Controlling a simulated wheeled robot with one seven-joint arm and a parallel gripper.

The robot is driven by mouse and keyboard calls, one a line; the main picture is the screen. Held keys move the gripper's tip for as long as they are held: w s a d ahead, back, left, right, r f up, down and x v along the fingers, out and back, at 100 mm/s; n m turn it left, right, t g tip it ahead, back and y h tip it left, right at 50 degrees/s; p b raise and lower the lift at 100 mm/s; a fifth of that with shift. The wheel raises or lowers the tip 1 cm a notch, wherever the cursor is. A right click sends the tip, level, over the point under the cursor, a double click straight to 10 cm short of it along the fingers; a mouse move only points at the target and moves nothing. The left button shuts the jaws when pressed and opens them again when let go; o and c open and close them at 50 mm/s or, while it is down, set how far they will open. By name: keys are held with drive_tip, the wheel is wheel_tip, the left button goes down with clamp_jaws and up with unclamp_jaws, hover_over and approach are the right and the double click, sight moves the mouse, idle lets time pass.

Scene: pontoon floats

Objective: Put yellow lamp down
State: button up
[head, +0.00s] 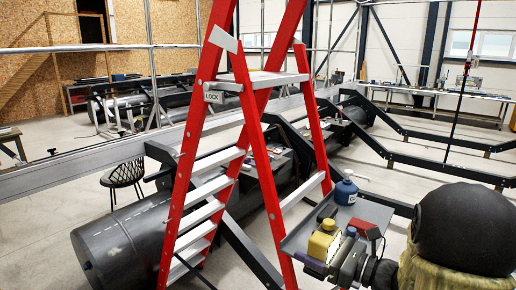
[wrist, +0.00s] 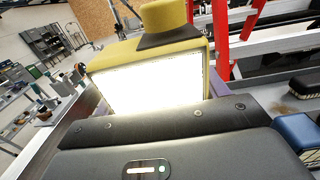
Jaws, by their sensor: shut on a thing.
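The yellow lamp (head: 322,243) shows in the head view over the near part of a grey tray (head: 368,211). In the wrist view the lamp (wrist: 166,14) fills the upper middle, its bright white panel facing the camera. My gripper (head: 341,254) is shut on the lamp, coming from the lower right. In the wrist view my gripper (wrist: 158,104) has its dark body across the bottom, with purple edges beside the lamp. The lamp's underside is hidden, so I cannot tell whether it touches the tray.
A blue bottle (head: 346,191) stands on the tray behind the lamp, and a red item (head: 365,229) lies right of it. A tall red stepladder (head: 262,155) stands close on the left. Dark pontoon floats (head: 125,240) lie behind it. A blue object (wrist: 298,131) shows at the wrist view's right.

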wheel_tip(320, 180, down, 35)
drive_tip(key=s+d, duration=0.2)
drive_tip(key=shift+s+a+f+n+g+y, duration=0.8)
drive_tip(key=shift+s+a+f+g, duration=0.3)
drive_tip(key=shift+s+a, duration=0.6)
drive_tip(key=shift+m+t+h, duration=0.6)
drive_tip(key=shift+t, duration=0.3)
drive_tip(key=w+d+b, duration=0.1)
drive_tip(key=w, duration=0.1)
drive_tip(key=w+d, duration=0.1)
drive_tip(key=d, duration=0.1)
drive_tip(key=shift+w+d+r+b, duration=0.15)
drive_tip(key=shift+w+b, duration=0.25)
